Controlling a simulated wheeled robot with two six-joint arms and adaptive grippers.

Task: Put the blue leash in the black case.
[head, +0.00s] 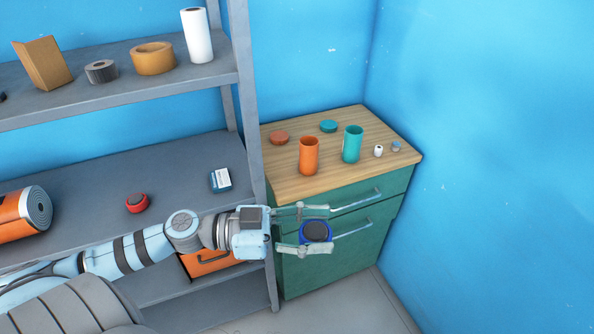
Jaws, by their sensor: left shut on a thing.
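The blue leash (316,231) is a small round item with a blue rim and a dark centre. My left gripper (325,230) is shut on it, with one finger on each side. It holds the leash in front of the green cabinet's drawers, below the level of its wooden top. No black case shows in the head view. My right gripper is not in view.
A green cabinet (330,262) carries orange (309,156) and teal (352,145) canisters, lids and small items. The grey shelf unit (95,170) holds a red round item (137,203), a small box, tape rolls and an orange roll. An orange case (207,264) sits lower, partly behind my arm.

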